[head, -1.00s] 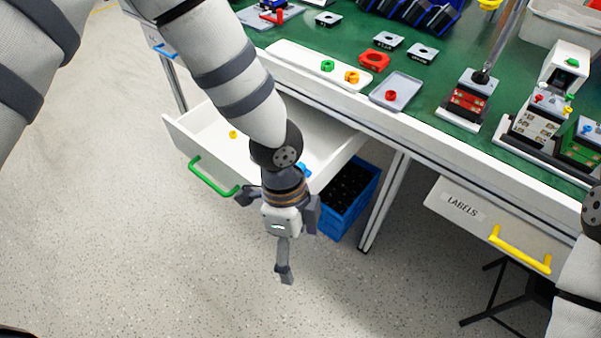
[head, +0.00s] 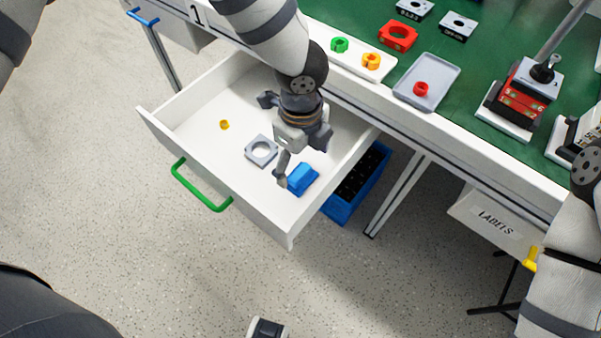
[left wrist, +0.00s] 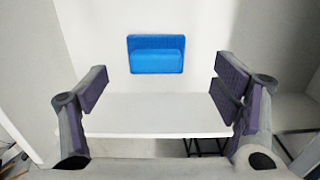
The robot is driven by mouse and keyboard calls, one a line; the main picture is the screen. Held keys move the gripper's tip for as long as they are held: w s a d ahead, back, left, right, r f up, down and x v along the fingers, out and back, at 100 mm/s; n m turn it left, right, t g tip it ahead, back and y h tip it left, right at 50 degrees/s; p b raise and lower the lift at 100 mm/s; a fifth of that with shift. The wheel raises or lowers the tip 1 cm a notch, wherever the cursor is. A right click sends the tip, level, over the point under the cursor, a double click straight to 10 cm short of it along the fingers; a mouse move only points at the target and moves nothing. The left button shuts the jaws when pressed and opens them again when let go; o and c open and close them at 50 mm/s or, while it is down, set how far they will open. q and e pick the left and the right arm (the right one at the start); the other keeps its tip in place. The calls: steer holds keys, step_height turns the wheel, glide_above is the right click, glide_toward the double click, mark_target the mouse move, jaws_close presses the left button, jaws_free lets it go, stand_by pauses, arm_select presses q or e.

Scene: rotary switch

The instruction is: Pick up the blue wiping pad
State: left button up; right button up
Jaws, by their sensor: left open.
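The blue wiping pad (head: 302,179), a blue block with a raised grip, lies on the floor of the open white drawer (head: 190,107), near its front right corner. In the left wrist view the pad (left wrist: 156,55) is whole and unobstructed, ahead of the fingers and centred between them. My left gripper (head: 276,142) is over the drawer, open and empty. One finger partly overlaps the pad's left edge in the head view; no contact is clear. Both open fingers show in the left wrist view (left wrist: 162,88). My right gripper is out of view.
A grey square plate with a round hole (head: 261,151) and a small yellow part (head: 224,125) also lie in the drawer. The drawer has a green handle (head: 200,187). A blue crate (head: 357,184) stands below right. The green-topped bench (head: 470,60) carries trays and devices.

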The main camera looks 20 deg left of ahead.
mark_target(300, 172)
arm_select(q)
steer(key=f, duration=0.3)
steer(key=shift+s+f, duration=0.3)
steer(key=shift+f, duration=0.35)
steer(key=c, duration=1.1)
steer(key=shift+w, duration=0.1)
steer(key=shift+c, duration=0.2)
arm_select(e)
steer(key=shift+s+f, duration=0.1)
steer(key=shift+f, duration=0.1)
arm_select(q)
step_height(300, 172, up, 10)
steer(key=shift+r+p, duration=0.1)
steer(key=shift+p, duration=0.45)
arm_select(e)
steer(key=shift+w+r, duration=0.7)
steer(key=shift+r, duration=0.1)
